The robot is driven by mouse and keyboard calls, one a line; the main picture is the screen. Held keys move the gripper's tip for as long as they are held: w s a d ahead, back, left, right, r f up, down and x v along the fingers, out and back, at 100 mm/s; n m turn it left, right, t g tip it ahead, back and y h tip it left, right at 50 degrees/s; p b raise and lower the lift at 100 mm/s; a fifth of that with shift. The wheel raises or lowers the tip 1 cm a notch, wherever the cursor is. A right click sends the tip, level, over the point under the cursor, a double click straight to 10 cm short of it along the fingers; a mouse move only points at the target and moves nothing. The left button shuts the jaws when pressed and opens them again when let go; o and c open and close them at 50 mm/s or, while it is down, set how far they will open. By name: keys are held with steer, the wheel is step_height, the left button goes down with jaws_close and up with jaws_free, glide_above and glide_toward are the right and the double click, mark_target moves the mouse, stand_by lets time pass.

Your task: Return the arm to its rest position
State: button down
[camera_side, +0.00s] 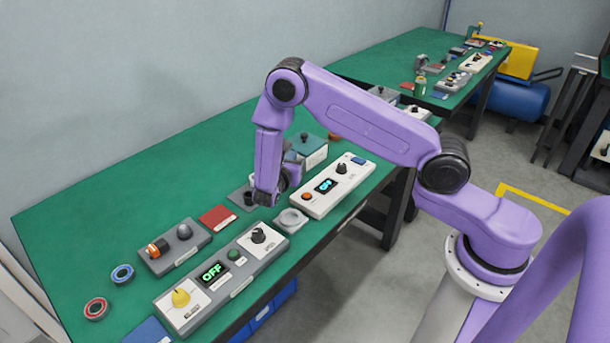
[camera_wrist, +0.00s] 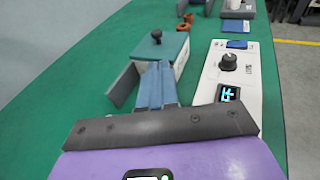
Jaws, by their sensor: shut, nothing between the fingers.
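My gripper (camera_side: 294,160) is bent down over the green table (camera_side: 120,190), near a grey box with a green lid and black knob (camera_side: 307,142). In the wrist view my gripper (camera_wrist: 158,70) shows as two blue-grey fingers side by side, shut and empty. They overlap the near side of the green-lidded box (camera_wrist: 162,48) in that view; I cannot tell whether they touch it. A dark bracket hides the near part of the fingers.
A white panel (camera_side: 332,187) with a display and knobs lies right of my gripper. A grey control panel (camera_side: 220,278) reading OFF lies at the front edge. A small grey unit (camera_side: 175,247), red pad (camera_side: 217,218) and rings (camera_side: 122,274) lie left. The table's far left is clear.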

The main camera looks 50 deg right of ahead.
steer(key=s+a+r+m+g+y, duration=0.2)
steer(key=s+a+r+m+y, duration=0.1)
steer(key=s, duration=0.9)
steer(key=s+a+r+m+g+y, duration=0.2)
steer(key=s+r+y, duration=0.4)
steer(key=s, duration=0.6)
steer(key=s+a+r+m+g+y, duration=0.2)
steer(key=s+a+r+m+y, duration=0.2)
steer(key=s, duration=0.7)
steer(key=shift+s+a+r+m+g+y, duration=0.4)
steer(key=shift+r+m+y, duration=0.1)
steer(key=shift+m+y, duration=0.25)
